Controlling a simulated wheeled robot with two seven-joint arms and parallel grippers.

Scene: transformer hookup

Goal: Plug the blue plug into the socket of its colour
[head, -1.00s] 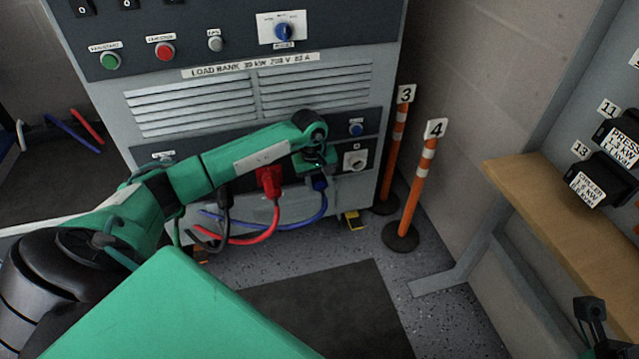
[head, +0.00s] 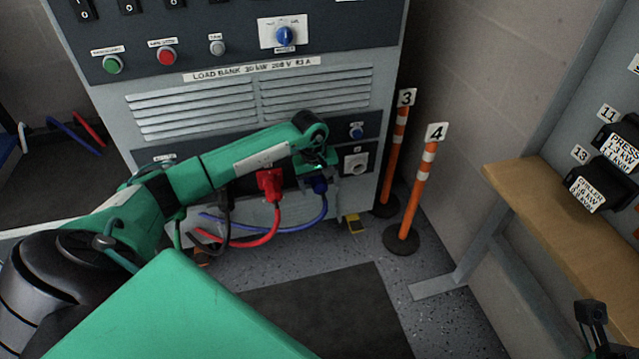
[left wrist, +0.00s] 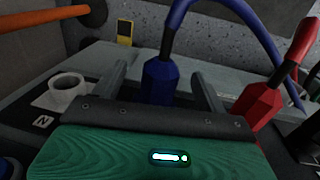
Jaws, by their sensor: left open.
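The blue plug (head: 319,185) is at the load bank's lower socket panel, its blue cable hanging down and curving left. In the left wrist view the blue plug (left wrist: 160,82) stands upright between the two fingers, its nose end hidden behind my gripper body. It looks seated in the panel, but its socket is hidden. My left gripper (head: 318,168) is at the plug; in its wrist view the left gripper (left wrist: 162,85) is open, a finger apart on each side of the plug.
The red plug (head: 270,183) is in the panel left of the blue one, with a black plug (head: 227,195) beyond it. A pale round socket (head: 356,162) marked N is to the right, empty. Orange posts (head: 420,190) and a wooden shelf (head: 560,220) stand farther right.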

